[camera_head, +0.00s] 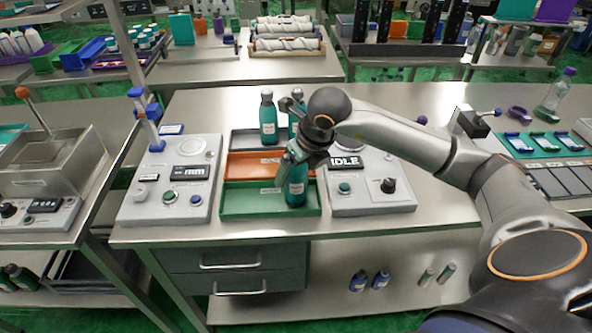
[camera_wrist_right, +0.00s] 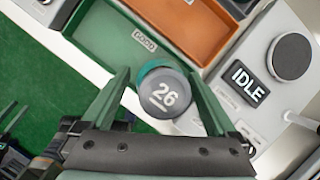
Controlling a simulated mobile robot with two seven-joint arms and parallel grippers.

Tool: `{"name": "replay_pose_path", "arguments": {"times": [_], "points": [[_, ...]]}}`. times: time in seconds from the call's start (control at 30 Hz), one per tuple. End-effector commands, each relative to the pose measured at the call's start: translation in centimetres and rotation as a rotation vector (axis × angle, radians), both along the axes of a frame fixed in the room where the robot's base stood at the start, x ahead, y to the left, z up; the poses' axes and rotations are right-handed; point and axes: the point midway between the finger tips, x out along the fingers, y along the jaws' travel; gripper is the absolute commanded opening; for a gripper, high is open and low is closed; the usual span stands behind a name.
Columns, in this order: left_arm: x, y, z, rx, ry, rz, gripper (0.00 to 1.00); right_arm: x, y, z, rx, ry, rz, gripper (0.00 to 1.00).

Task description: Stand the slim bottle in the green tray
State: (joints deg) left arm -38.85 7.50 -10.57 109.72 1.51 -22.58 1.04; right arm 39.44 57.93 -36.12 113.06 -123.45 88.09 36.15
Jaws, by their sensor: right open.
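A slim teal bottle (camera_head: 295,187) with a grey cap stands about upright at the right end of the green tray (camera_head: 243,205). The tray, with a label reading GOOD, also shows in the wrist view (camera_wrist_right: 100,38). My left gripper is not in view.
An orange tray (camera_head: 242,165) lies behind the green one. Behind that, a grey tray holds a teal bottle (camera_head: 268,118) and another partly hidden by my gripper. A control box reading IDLE (camera_head: 372,188) stands close on the right, another box (camera_head: 178,190) on the left.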

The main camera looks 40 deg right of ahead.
Motion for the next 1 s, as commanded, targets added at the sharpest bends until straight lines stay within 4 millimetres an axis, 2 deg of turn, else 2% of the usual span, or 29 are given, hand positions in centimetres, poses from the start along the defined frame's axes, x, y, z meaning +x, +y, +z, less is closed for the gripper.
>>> {"name": "replay_pose_path", "arguments": {"times": [0.3,0.5,0.7,1.0], "points": [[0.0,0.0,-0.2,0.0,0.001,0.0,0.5,-2.5,-0.2,6.3,-0.002,-0.006,0.0,0.93],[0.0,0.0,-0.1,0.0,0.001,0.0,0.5,-3.7,-0.2,9.3,-0.002,-0.004,0.0,0.93],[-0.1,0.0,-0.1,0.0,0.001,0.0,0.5,-4.3,-0.2,10.4,-0.001,-0.001,0.0,0.93],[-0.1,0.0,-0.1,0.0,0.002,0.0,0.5,-4.4,-0.1,10.4,0.002,0.001,0.003,0.93]]}}
